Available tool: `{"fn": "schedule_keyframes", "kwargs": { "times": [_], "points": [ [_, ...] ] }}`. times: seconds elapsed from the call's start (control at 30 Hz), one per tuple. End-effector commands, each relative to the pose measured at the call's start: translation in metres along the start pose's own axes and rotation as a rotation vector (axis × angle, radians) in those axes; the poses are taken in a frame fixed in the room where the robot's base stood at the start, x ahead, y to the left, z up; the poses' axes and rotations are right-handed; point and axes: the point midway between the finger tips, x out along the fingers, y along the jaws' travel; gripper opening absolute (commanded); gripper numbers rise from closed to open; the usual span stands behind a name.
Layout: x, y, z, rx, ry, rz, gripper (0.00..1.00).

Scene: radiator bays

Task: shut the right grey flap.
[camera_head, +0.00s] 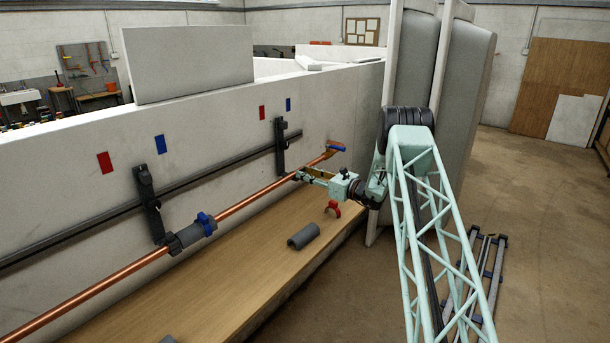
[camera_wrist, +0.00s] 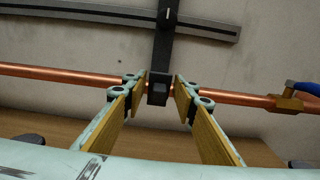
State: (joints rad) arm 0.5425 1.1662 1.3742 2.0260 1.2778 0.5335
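The right dark grey wall bracket (camera_head: 282,145) holds the copper pipe (camera_head: 250,199). In the wrist view a small dark block (camera_wrist: 158,88) sits at the bracket's lower end, in front of the pipe; I take it as the right grey flap, but cannot tell how far it is open. My gripper (camera_head: 298,176) is at this bracket from the right. In the wrist view my gripper (camera_wrist: 160,90) is open, with one yellow-padded finger on each side of the block. A gap seems to show on both sides; contact is unclear.
A similar left bracket (camera_head: 149,205) stands near a grey sleeve with a blue clip (camera_head: 203,223) on the pipe. A brass valve with a blue handle (camera_head: 335,147) ends the pipe. A grey half-shell (camera_head: 303,236) and red clip (camera_head: 332,209) lie on the wooden shelf (camera_head: 230,275).

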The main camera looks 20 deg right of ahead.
Motion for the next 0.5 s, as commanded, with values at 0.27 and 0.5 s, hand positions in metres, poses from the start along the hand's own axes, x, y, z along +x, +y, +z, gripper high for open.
{"fn": "schedule_keyframes", "kwargs": {
  "times": [0.27,0.5],
  "points": [
    [0.002,0.0001,0.0002,0.0,0.0,0.0,0.26],
    [0.002,0.0002,0.0002,0.0,0.0,0.001,0.12]
  ]
}}
